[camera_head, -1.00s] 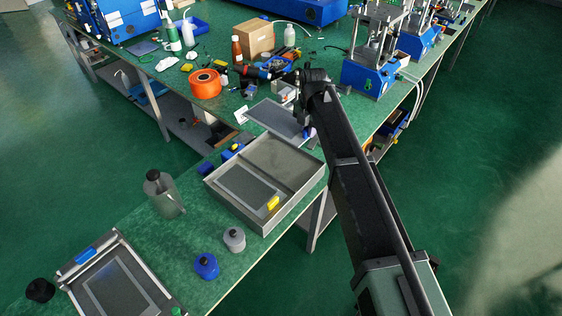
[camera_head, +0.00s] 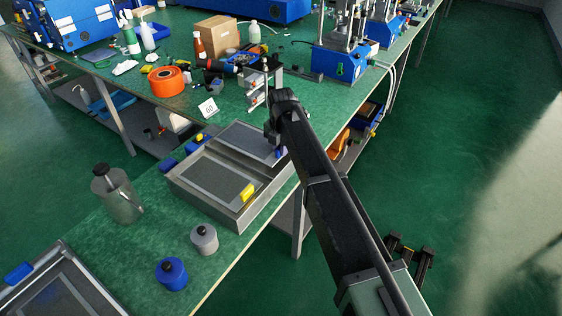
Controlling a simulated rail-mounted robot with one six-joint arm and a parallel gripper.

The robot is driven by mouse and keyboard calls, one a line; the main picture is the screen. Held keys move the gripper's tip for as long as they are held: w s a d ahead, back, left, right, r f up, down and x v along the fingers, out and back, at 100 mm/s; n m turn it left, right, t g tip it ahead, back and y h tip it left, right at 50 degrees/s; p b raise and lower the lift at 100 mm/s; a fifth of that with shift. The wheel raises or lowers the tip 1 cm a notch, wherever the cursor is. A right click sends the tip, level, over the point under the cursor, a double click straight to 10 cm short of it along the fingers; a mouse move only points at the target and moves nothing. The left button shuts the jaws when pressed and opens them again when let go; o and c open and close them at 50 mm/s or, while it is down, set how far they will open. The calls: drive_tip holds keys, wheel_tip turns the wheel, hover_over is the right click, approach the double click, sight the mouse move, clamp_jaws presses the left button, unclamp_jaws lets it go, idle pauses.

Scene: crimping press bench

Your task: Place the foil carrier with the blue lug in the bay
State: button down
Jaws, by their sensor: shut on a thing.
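My gripper (camera_head: 274,136) is shut on the foil carrier (camera_head: 246,141), a flat grey plate with a blue lug (camera_head: 279,152) at its right edge by the fingers. The carrier lies over the far-right part of the shallow metal tray (camera_head: 206,210), roughly lined up with it. I cannot tell whether it touches the tray floor or hovers just above. A second grey carrier with a yellow lug (camera_head: 247,192) lies in the near-left part of the tray. The fingertips are partly hidden by my wrist.
A metal bottle (camera_head: 117,196), a grey jar (camera_head: 204,239) and a blue jar (camera_head: 171,274) stand nearby. Another framed tray (camera_head: 88,283) with a blue block (camera_head: 18,272) is at lower left.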

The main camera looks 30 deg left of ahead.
wheel_tip(320, 180, down, 3)
drive_tip(key=shift+f+b, duration=0.2)
drive_tip(key=shift+b, duration=0.6)
drive_tip(key=shift+r, duration=0.3)
drive_tip(key=shift+f, duration=0.15)
drive_tip(key=c, duration=1.4)
unclamp_jaws()
wheel_tip(320, 180, up, 13)
drive_tip(key=p, duration=1.2)
drive_tip(key=shift+f+p, duration=0.2)
drive_tip(key=shift+p, duration=0.2)
drive_tip(key=shift+f, duration=0.1)
drive_tip(key=shift+f, duration=0.1)
